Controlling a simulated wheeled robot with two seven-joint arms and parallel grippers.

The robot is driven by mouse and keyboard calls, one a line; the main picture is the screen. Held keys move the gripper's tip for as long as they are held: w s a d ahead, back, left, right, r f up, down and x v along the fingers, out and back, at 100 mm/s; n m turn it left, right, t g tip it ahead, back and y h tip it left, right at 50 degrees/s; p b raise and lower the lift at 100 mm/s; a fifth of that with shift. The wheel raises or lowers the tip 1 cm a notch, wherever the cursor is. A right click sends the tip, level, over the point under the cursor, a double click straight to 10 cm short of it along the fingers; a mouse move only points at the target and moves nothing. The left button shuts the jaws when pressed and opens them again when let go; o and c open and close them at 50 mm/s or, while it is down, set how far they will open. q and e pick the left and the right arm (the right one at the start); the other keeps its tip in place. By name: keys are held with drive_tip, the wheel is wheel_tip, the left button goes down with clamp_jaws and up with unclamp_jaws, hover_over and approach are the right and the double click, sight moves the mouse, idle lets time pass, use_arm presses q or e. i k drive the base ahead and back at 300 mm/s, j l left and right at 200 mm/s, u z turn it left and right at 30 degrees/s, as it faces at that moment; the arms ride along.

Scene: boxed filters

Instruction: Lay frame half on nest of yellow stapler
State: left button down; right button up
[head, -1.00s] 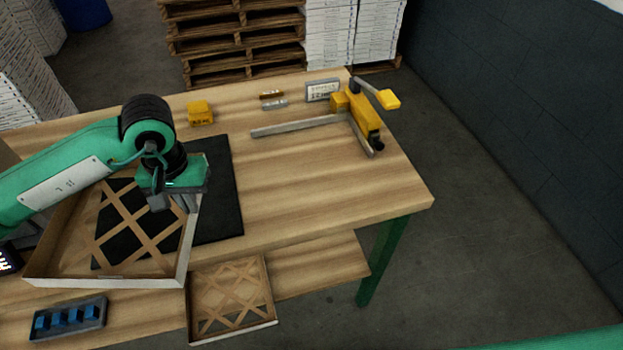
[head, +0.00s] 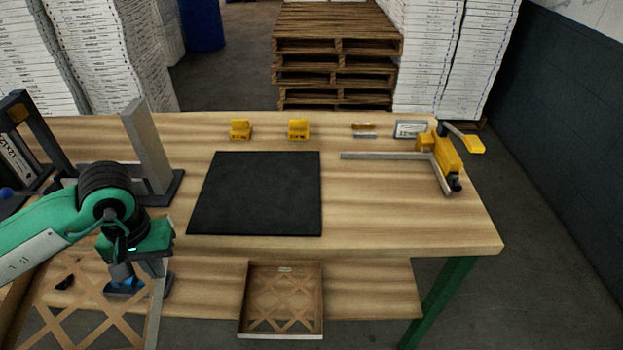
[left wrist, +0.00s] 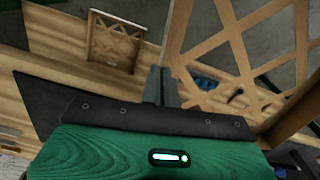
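A large cardboard frame half (head: 75,312) with a lattice shows at the lower left of the head view, cut off by the picture edge. My left gripper (head: 155,268) is shut on its side wall and holds it at the table's front left. The left wrist view shows the fingers (left wrist: 160,88) against that wall, with the lattice (left wrist: 235,45) to the right. The yellow stapler (head: 447,155) stands at the table's back right. Its nest of grey rails (head: 385,156) looks empty. My right gripper is out of view.
A black mat (head: 262,195) lies bare mid-table. A smaller latticed frame (head: 282,298) lies on the lower shelf. Two yellow blocks (head: 241,130) (head: 298,129) and a small sign (head: 410,129) stand along the back. A grey upright (head: 148,150) stands at left. The table between mat and stapler is clear.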

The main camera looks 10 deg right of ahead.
sight(392, 193)
drive_tip(key=l+u, duration=0.35)
drive_tip(key=l, duration=0.3)
drive_tip(key=k+l+u, duration=0.1)
drive_tip(key=l+u, duration=0.2)
drive_tip(key=l, duration=0.4)
drive_tip(key=k+l, duration=0.1)
drive_tip(key=l, duration=0.95)
drive_tip(key=k+l, duration=0.15)
drive_tip(key=l, duration=0.4)
drive_tip(key=k+l, duration=0.1)
drive_tip(key=l, duration=0.4)
